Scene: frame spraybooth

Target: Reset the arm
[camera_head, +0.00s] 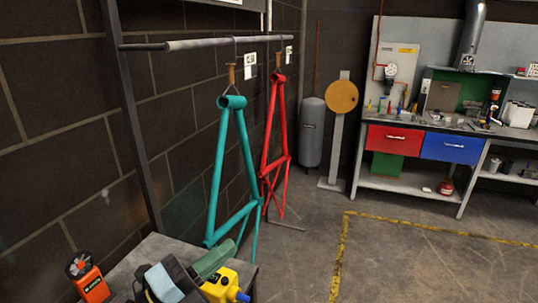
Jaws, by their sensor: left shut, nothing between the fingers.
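My left gripper (178,275) seems to be the dark shape low in the head view, at the bottom edge among the things on a grey table. Its outline is hard to tell from the clutter. It is shut and holds nothing. My right gripper is not in view.
The grey table (146,253) also bears an orange tool (93,287), a green item (212,259) and a yellow item (220,287). A teal frame (215,181) and a red frame (266,145) hang from a rail (205,43). A workbench (410,183) stands back right. Open floor lies between.

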